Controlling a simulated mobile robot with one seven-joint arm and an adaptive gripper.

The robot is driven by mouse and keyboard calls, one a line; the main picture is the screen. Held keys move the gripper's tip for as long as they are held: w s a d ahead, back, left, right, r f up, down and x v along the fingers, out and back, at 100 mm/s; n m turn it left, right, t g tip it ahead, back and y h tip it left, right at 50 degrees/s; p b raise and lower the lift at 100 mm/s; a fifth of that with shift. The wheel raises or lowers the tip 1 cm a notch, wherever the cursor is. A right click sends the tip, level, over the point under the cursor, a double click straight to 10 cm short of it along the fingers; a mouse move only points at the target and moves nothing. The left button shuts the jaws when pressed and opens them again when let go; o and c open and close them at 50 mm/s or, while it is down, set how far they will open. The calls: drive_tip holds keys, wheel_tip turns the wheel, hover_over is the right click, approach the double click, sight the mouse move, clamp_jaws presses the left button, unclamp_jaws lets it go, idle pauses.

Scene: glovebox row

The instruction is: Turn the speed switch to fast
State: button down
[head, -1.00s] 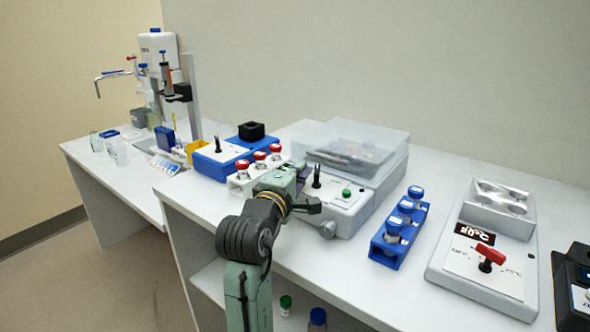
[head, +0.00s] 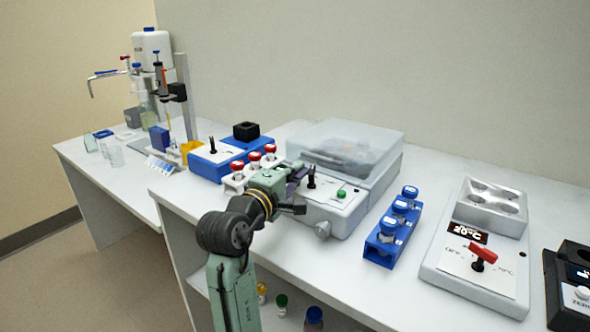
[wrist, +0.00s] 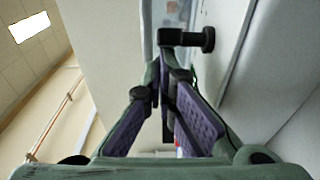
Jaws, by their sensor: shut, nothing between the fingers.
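The lidded machine (head: 384,185) has a pale front panel with an upright black switch lever (head: 311,176) and a green button (head: 341,194). I take this lever for the speed switch; its labels are too small to read. My gripper (head: 301,175) is shut and empty, close to the left of the lever. In the wrist view, the purple-padded fingers (wrist: 164,82) meet at their tips. The black lever with its round base (wrist: 190,38) lies just beyond the tips. I cannot tell whether they touch.
A white rack of red-capped vials (head: 236,180) stands left of my gripper, near a blue device (head: 207,169) with its own black lever. A blue vial rack (head: 379,249) and a heater with a red knob (head: 484,256) stand to the right. The bench front between them is clear.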

drive_tip(key=shift+w+d+r+m+g+h+p, duration=0.15)
drive_tip(key=shift+m+g+h+p, duration=0.1)
drive_tip(key=shift+m+g+h, duration=0.25)
drive_tip(key=shift+w+d+f+m+g+h+p, duration=0.1)
drive_tip(key=shift+m+g+h+p, duration=0.25)
drive_tip(key=shift+h, duration=0.3)
drive_tip(key=shift+w+d+r+m+g+h+p, duration=0.1)
drive_tip(key=shift+w+m+g+h+p, duration=0.05)
drive_tip(key=shift+m+g+h, duration=0.35)
drive_tip(key=shift+w, duration=0.1)
drive_tip(key=shift+w+a, duration=0.1)
drive_tip(key=shift+w, duration=0.05)
